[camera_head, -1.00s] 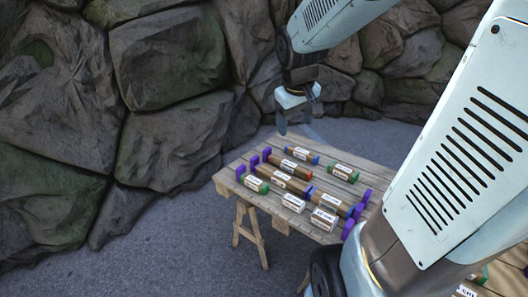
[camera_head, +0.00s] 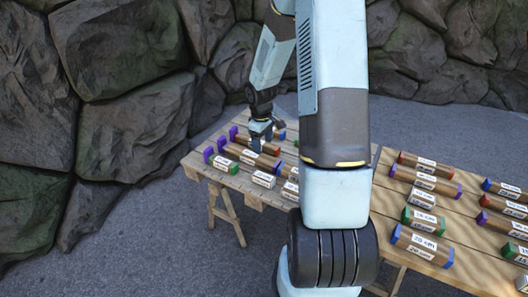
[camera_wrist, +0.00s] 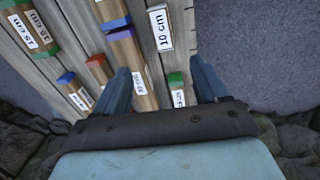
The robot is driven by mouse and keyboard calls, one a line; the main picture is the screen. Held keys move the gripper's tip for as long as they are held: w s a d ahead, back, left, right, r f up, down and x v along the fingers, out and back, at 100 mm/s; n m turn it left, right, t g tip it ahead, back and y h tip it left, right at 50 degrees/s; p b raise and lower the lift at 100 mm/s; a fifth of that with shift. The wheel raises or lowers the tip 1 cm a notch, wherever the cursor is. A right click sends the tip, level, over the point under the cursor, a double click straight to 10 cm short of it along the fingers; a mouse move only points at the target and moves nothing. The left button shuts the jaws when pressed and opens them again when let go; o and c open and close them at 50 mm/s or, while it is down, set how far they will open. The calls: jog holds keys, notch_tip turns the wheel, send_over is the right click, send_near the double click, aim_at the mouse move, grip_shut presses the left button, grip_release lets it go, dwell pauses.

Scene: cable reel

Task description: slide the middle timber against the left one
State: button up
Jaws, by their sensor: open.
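Several timbers with coloured ends lie on a plank-topped trestle table (camera_head: 197,166). In the head view, a green-ended timber (camera_head: 225,164) lies nearest the left corner, with longer brown timbers (camera_head: 250,157) behind it. My gripper (camera_head: 266,145) is low over the far timbers, with its jaws apart. In the wrist view my gripper (camera_wrist: 160,66) is open. A green-ended piece (camera_wrist: 176,90) shows near the right finger. I cannot tell which timber is the middle one.
A white labelled block (camera_head: 263,180) lies in front; another, marked 10 cm (camera_wrist: 160,28), shows in the wrist view. A second table (camera_head: 385,210) on the right holds more timbers. My arm hides the first table's right part.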

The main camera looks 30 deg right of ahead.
send_over(264, 175)
notch_tip(264, 175, down, 5)
jog(key=shift+s+a+f+n+y, duration=0.1)
jog(key=shift+a+f+n+y, duration=0.05)
jog(key=shift+n+y, duration=0.15)
jog(key=shift+f, duration=0.1)
notch_tip(264, 175, down, 14)
jog(key=shift+r, duration=0.2)
dwell(0.4)
